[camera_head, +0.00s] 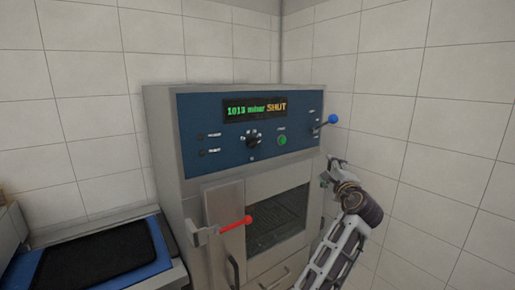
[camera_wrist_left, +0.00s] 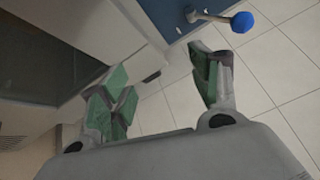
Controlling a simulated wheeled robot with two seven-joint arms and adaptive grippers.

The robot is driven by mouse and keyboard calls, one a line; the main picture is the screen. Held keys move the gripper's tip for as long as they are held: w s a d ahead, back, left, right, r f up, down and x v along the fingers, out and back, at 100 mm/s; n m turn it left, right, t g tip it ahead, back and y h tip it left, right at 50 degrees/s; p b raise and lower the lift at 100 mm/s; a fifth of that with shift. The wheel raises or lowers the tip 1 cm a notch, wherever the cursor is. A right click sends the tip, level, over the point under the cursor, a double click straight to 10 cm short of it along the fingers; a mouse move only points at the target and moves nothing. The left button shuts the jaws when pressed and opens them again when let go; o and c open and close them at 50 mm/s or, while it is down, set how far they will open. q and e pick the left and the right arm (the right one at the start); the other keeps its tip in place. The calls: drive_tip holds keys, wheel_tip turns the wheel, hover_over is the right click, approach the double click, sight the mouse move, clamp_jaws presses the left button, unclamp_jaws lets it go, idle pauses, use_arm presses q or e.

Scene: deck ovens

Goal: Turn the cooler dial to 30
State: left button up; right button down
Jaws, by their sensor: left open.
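A black dial (camera_head: 253,139) with pale marks around it sits in the middle of the machine's blue panel (camera_head: 225,160), below the display. Its label and setting are too small to read. My left gripper (camera_head: 333,168) is beside the machine's right front edge, right of and lower than the dial, apart from it. In the left wrist view the left gripper (camera_wrist_left: 165,75) has its fingers spread with nothing between them. The dial does not show there. My right gripper is not in view.
The display (camera_head: 254,110) reads "1013 mbar SHUT". A blue-knobbed lever (camera_head: 333,118) sticks out just above my left gripper; its blue ball (camera_wrist_left: 243,22) shows in the wrist view. A green button (camera_head: 282,140), a red-handled latch (camera_head: 236,226) and a glass door (camera_head: 278,218) are nearby.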

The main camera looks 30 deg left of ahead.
use_arm(q)
drive_tip(key=s+a+r+g+y, duration=0.3)
drive_tip(key=s+a+r+y, duration=0.15)
drive_tip(key=s+r, duration=0.25)
drive_tip(key=m+g+y, duration=0.2)
drive_tip(key=g, duration=0.3)
approach(256, 144)
drive_tip(key=shift+v, duration=2.25)
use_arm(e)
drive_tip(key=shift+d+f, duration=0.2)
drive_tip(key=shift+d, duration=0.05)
use_arm(q)
drive_tip(key=shift+w+f, duration=0.1)
drive_tip(key=shift+w, duration=0.1)
drive_tip(key=p+x, duration=0.1)
drive_tip(key=x, duration=1.1)
drive_tip(key=shift+a, duration=0.15)
drive_tip(key=shift+w+a+p, duration=0.2)
drive_tip(key=shift+a+p, duration=0.1)
drive_tip(key=shift+a, duration=0.4)
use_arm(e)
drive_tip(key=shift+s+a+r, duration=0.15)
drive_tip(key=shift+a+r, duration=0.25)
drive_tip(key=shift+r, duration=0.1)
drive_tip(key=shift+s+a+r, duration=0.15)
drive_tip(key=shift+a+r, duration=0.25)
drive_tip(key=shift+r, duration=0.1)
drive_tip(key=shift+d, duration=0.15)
use_arm(q)
drive_tip(key=shift+c, duration=0.2)
